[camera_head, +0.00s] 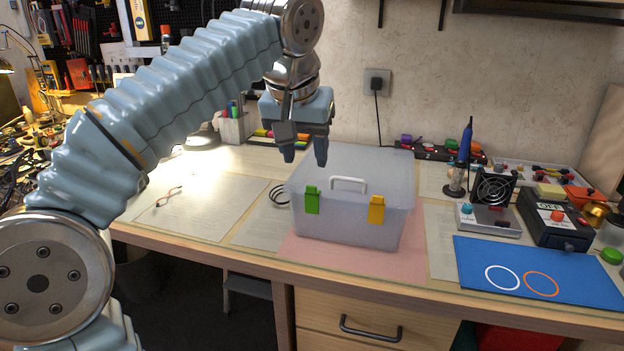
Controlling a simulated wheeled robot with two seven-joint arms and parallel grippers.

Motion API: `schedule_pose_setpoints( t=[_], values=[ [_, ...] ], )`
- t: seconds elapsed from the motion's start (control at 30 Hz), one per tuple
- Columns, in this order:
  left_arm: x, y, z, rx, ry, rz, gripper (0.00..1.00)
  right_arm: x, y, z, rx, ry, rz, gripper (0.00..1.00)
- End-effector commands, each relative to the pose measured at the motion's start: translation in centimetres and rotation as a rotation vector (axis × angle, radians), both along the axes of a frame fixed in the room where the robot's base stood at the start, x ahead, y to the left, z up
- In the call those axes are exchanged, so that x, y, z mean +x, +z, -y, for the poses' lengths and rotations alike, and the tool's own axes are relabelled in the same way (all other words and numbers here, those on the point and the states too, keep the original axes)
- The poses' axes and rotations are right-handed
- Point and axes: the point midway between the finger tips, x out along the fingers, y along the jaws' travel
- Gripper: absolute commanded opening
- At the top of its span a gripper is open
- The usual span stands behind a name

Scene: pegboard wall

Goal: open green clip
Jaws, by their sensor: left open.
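A translucent plastic box (340,226) with a lid stands on a pink mat on the workbench. The green clip (312,200) is on the left of its front face, at the lid edge, and looks closed. A yellow clip (376,209) is on the right of the same face. A white handle (348,185) is between them. My left gripper (304,158) hangs above the back left part of the box, fingers pointing down. It is open and empty, apart from the clip. My right gripper is not in view.
A blue mat (540,272) with two rings lies at the right. A fan unit (490,200), a soldering station (555,218) and a blue iron (464,150) stand behind it. A drawer (370,322) is below the bench edge.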

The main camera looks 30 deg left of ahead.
Motion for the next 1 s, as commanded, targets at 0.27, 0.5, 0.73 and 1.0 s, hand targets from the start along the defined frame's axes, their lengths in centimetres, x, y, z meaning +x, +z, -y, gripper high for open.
schedule_pose_setpoints(
  t=[0.27,0.5,0.73,1.0],
  values=[
    [2.1,-5.5,-0.5,0.0,-0.001,-0.002,0.47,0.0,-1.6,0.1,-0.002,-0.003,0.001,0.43],
    [2.8,-7.0,-0.6,-0.001,-0.002,0.0,0.47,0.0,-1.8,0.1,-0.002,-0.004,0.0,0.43],
    [2.8,-7.0,-0.6,-0.001,-0.002,0.0,0.47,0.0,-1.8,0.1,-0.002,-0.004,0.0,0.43],
    [2.8,-7.0,-0.6,-0.001,-0.002,0.0,0.09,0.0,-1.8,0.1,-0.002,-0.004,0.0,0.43]
  ],
)
